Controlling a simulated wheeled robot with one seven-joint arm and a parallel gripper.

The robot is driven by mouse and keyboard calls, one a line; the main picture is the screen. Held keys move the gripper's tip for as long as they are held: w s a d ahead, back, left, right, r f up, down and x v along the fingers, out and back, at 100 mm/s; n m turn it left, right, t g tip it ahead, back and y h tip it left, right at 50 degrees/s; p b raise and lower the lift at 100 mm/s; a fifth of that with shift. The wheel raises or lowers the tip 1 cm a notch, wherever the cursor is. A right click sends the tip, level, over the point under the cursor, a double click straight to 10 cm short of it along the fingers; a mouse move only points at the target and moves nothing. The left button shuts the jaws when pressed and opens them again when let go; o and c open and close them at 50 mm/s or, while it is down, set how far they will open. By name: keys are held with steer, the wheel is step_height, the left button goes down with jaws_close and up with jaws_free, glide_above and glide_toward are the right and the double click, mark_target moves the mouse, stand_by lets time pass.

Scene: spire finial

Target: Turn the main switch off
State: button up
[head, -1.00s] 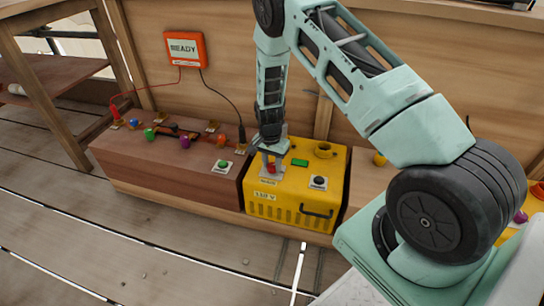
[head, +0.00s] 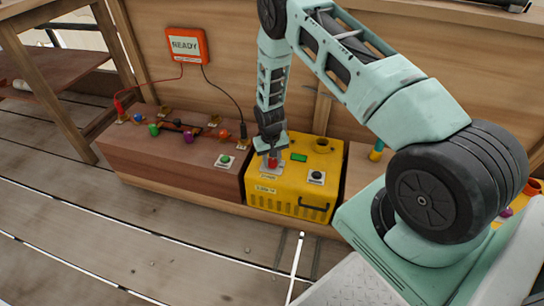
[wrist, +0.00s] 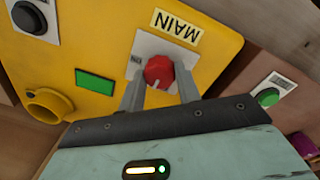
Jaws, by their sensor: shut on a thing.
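The main switch is a red knob (wrist: 159,71) on a pale plate, beside a label reading MAIN (wrist: 176,26) in the wrist view. It sits on top of the yellow box (head: 290,208). My gripper (wrist: 161,90) is shut on the red knob, with one finger on each side of it. A pale mark shows on the knob's near edge. In the head view my gripper (head: 271,160) points down at the red knob (head: 272,163), which is partly covered by the fingers.
The yellow box also bears a black button (head: 316,177), a green display (head: 299,157) and a round yellow fitting. Left of it, a brown bench (head: 150,165) carries a green button (head: 226,160) and several coloured pieces. An orange READY sign (head: 186,45) hangs on the wall behind.

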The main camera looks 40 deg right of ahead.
mark_target(270, 161)
steer(key=shift+n, duration=0.4)
steer(key=o, duration=1)
steer(key=r+p, duration=0.1)
steer(key=r, duration=0.4)
steer(key=r+p, duration=0.2)
steer(key=r, duration=0.4)
steer(key=r+p, duration=0.2)
steer(key=r, duration=0.4)
steer(key=shift+a+r, duration=0.2)
steer(key=shift+a, duration=0.2)
